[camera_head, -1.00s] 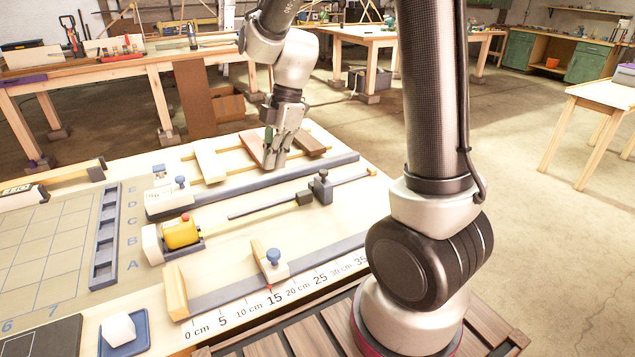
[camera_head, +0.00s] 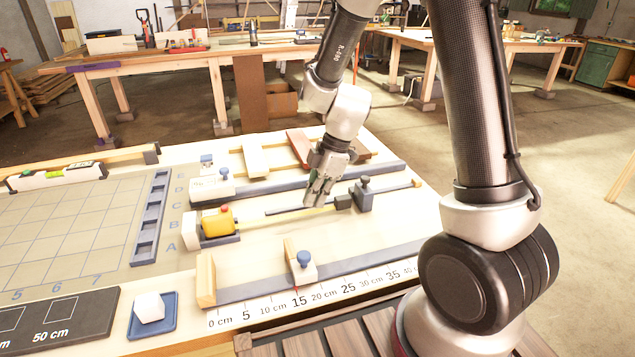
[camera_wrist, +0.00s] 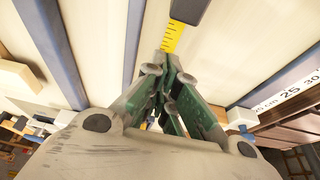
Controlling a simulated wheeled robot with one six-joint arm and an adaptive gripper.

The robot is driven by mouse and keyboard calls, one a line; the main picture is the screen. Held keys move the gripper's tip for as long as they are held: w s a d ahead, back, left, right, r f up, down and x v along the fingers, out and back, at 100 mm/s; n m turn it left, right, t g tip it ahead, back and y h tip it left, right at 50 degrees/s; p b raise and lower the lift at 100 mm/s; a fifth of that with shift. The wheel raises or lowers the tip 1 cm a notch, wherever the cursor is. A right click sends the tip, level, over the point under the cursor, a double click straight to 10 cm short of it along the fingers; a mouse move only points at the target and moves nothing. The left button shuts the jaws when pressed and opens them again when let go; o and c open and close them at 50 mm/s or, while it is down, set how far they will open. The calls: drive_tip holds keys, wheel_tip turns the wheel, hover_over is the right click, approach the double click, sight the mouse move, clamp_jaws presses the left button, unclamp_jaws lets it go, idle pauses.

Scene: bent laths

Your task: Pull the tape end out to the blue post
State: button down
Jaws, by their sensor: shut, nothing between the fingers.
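The yellow tape measure (camera_head: 217,224) sits in a blue holder at the left of the workbench. Its yellow tape (camera_wrist: 170,38) runs right to a dark tape end (camera_head: 343,202), which also shows in the wrist view (camera_wrist: 189,9). My gripper (camera_head: 316,202) is shut and empty, over the tape line just left of the tape end. Its fingertips also show in the wrist view (camera_wrist: 166,72), and they hide part of the tape.
A blue rail (camera_head: 300,182) lies behind the tape, with wooden laths (camera_head: 256,160) beyond it. A blue tray (camera_head: 154,325) with a white cube is at front left.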

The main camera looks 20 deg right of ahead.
sight(336, 198)
drive_tip(key=shift+d+r, duration=0.15)
drive_tip(key=shift+d, duration=1.4)
drive_tip(key=shift+d, duration=0.1)
drive_tip(key=shift+d, duration=1.25)
drive_tip(key=shift+a, duration=0.1)
